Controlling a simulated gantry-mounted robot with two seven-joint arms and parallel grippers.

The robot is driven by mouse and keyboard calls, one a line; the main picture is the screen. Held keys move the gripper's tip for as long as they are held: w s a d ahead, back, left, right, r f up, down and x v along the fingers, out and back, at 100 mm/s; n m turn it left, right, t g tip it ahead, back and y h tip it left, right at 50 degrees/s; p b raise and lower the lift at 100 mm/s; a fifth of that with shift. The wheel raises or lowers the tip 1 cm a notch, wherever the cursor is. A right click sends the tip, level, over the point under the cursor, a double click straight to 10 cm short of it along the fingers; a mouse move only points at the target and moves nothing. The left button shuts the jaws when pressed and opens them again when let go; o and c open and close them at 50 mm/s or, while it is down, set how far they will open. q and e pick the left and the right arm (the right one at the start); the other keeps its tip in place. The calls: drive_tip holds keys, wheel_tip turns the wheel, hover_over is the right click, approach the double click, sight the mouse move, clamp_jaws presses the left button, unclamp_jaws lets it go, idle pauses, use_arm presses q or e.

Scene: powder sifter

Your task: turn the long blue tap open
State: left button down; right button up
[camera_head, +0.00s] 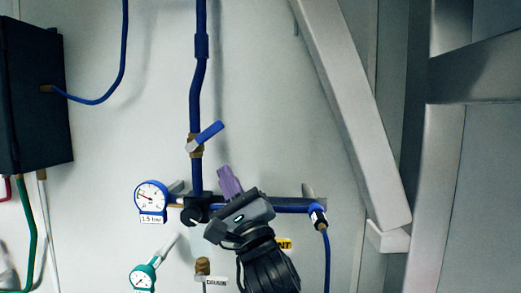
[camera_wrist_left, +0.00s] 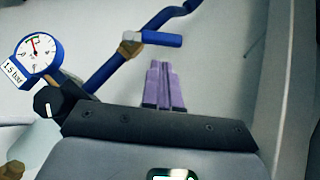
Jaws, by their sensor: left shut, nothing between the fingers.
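The long blue tap (camera_head: 208,135) is a blue lever on a brass valve in the vertical blue pipe. In the head view its handle slants up to the right, across the pipe's line. In the left wrist view the blue tap handle (camera_wrist_left: 160,39) lies above the fingertips. My left gripper (camera_head: 226,172) is shut and empty, its purple fingers pointing up. It is below and slightly right of the tap, apart from it in the picture. The purple fingers also show in the left wrist view (camera_wrist_left: 162,72). My right gripper is not in view.
A blue-rimmed gauge (camera_head: 151,196) and a black knob (camera_head: 194,213) are left of my gripper. A horizontal blue pipe (camera_head: 290,205) runs behind it. A green gauge (camera_head: 142,277) is lower left. A slanted metal beam (camera_head: 352,110) stands right. The wall right of the tap is clear.

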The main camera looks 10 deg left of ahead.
sight(204, 137)
use_arm(q)
drive_tip(key=d+f+t+h, duration=0.1)
drive_tip(key=d+f+h, duration=0.1)
drive_tip(key=d, duration=0.3)
drive_tip(key=w+a+r+m+p, duration=0.1)
drive_tip(key=w+a+r+p, duration=0.4)
drive_tip(key=w+a+r, duration=0.1)
wheel_tip(204, 137, up, 2)
drive_tip(key=shift+a+r, duration=0.2)
drive_tip(key=shift+a, duration=0.35)
